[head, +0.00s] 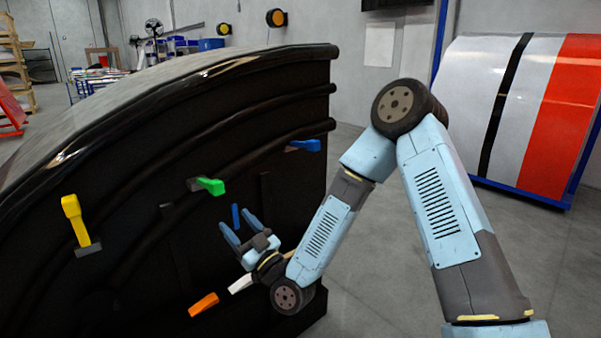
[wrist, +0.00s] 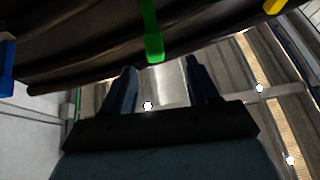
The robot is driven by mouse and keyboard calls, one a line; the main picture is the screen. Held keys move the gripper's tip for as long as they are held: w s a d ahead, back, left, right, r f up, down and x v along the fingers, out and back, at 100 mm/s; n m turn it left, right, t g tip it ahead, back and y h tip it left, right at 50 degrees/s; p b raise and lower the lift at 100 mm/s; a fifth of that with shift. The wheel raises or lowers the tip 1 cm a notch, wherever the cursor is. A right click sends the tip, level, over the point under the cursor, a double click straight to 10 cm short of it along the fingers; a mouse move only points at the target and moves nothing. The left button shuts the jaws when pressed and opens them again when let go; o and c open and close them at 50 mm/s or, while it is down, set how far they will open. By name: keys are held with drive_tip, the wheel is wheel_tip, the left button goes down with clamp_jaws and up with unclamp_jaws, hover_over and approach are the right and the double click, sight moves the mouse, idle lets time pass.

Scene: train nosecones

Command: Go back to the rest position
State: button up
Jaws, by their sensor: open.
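My gripper (head: 243,228) is open and empty in front of the black nosecone (head: 150,130) in the head view. Its two blue fingers point up and left, towards the nosecone's inner face. In the wrist view my gripper (wrist: 160,88) shows both fingers spread, with nothing between them. A green handle (head: 209,186) is on the nosecone just above and left of the fingers. It also shows beyond the fingertips in the wrist view (wrist: 151,32). My arm bends up and over from the right.
A yellow handle (head: 75,218) stands at left and a blue one (head: 304,145) at upper right of the nosecone. An orange piece (head: 204,304) and a white piece (head: 240,284) show low down. A striped panel (head: 530,110) stands at right. Floor between is clear.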

drive_tip(key=w+d+r+n+g+h, duration=0.2)
drive_tip(key=w+d+r+g+h, duration=0.2)
drive_tip(key=w+d+h, duration=0.45)
drive_tip(key=s+d+r+m+h, duration=0.2)
drive_tip(key=d+r+h, duration=0.1)
drive_tip(key=d, duration=0.5)
drive_tip(key=s+d+r+m+h, duration=0.2)
drive_tip(key=d+m+h, duration=0.1)
drive_tip(key=d, duration=0.6)
drive_tip(key=s+d+r+m+g+h, duration=0.1)
drive_tip(key=s+d+r+m+h, duration=0.35)
drive_tip(key=s+d, duration=0.45)
drive_tip(key=s+d+r+m+g, duration=0.1)
drive_tip(key=s+d+m, duration=0.1)
drive_tip(key=s+d, duration=0.2)
drive_tip(key=s+d+r+m+g, duration=0.1)
drive_tip(key=s+d, duration=0.3)
drive_tip(key=s, duration=0.7)
drive_tip(key=shift+s+d+r+m+g, duration=0.25)
drive_tip(key=shift+r+m+g, duration=0.1)
drive_tip(key=shift+m+g, duration=0.5)
drive_tip(key=shift+w, duration=0.1)
drive_tip(key=shift+c, duration=1.2)
drive_tip(key=shift+a, duration=0.1)
drive_tip(key=shift+c, duration=0.4)
